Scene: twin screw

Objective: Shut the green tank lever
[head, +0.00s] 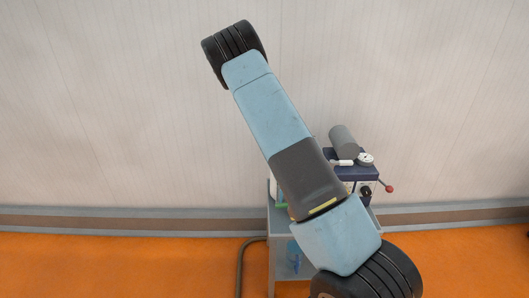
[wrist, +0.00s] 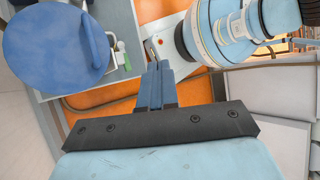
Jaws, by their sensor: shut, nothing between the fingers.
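A small green lever (wrist: 124,55) shows in the wrist view, just right of a white fitting at the edge of a round blue lid or disc (wrist: 42,48). The green lever is a little left of the fingertips, with a visible gap in the picture; depth is hard to tell. My gripper is not visible in the head view.
A grey cart (head: 279,225) stands against the pale wall, with a dark blue machine part (head: 350,173), a grey cylinder (head: 342,141) and a red-knobbed handle (head: 388,188) on it. A grey hose (head: 240,265) runs down its left side.

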